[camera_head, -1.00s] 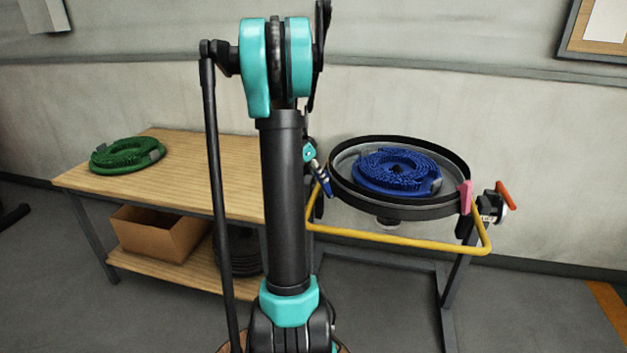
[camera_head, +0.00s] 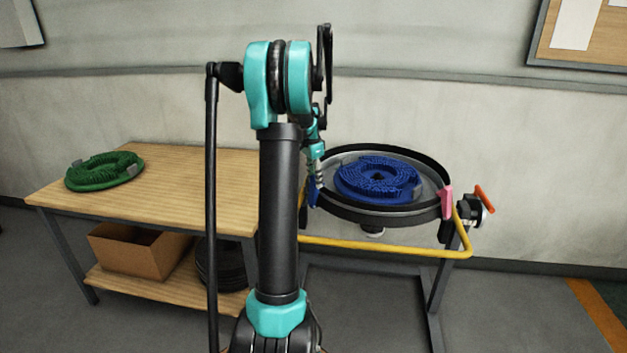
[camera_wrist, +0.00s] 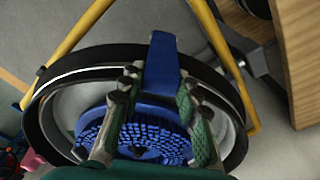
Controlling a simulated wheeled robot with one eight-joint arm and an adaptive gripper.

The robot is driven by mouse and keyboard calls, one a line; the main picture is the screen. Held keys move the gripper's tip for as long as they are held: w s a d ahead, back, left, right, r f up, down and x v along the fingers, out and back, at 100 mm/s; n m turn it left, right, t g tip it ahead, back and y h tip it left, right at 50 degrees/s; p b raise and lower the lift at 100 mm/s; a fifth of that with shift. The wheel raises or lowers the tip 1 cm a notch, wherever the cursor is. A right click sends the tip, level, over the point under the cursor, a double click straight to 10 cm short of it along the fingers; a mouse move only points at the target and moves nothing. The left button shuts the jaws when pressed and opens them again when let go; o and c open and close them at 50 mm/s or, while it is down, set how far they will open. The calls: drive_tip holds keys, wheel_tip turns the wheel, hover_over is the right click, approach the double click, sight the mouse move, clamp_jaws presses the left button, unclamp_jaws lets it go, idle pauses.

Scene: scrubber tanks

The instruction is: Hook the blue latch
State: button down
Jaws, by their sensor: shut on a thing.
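The blue latch (camera_head: 312,192) is at the left rim of the round black-rimmed tank (camera_head: 405,214). In the wrist view the blue latch (camera_wrist: 161,66) stands up across the tank's rim, between my two fingers. My gripper (camera_wrist: 158,84) is shut on it, one finger on each side. In the head view my gripper (camera_head: 317,180) hangs over the left rim, partly behind my arm. A pink latch (camera_head: 446,202) is at the right side of the rim. Whether the blue latch is hooked cannot be told.
A blue brush disc (camera_head: 378,181) lies inside the tank. A yellow bar (camera_head: 390,249) runs around the front. A red-handled valve (camera_head: 484,200) sticks out at right. A wooden table (camera_head: 190,190) at left holds a green brush disc (camera_head: 104,171), with a cardboard box (camera_head: 138,252) beneath.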

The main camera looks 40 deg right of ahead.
drive_tip(key=shift+d, duration=0.1)
drive_tip(key=c, duration=1.1)
unclamp_jaws()
drive_tip(key=shift+r, duration=0.1)
wheel_tip(320, 180, up, 12)
drive_tip(key=a, duration=0.1)
drive_tip(key=shift+a, duration=0.25)
drive_tip(key=shift+w, duration=0.1)
